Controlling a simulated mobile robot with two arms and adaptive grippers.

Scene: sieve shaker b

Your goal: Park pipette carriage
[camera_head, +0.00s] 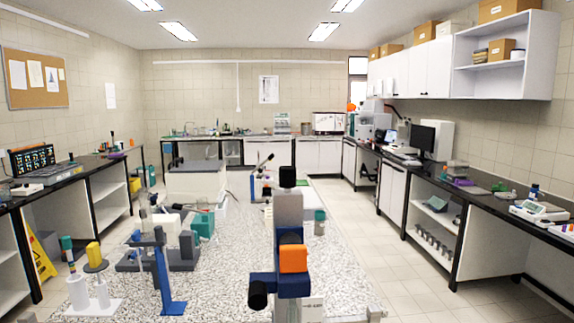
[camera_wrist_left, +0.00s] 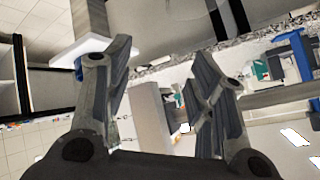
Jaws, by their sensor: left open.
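In the head view, an upright grey column (camera_head: 288,215) with a black top stands at the front centre. It carries a dark blue block (camera_head: 292,285) with an orange piece (camera_head: 293,258) on its face and a black knob (camera_head: 258,295) at its left. I take this block for the carriage but cannot tell for sure; no pipette shows clearly on it. My left gripper (camera_wrist_left: 163,65) shows only in the left wrist view, with its fingers apart and nothing visibly held between them. My right gripper is in neither view.
The speckled bench top (camera_head: 215,290) carries a blue stand (camera_head: 166,275), a teal block (camera_head: 203,225), a white-based holder with a yellow-topped piece (camera_head: 93,252), and a large pale box (camera_head: 195,182). Side counters line both walls, with floor aisles between.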

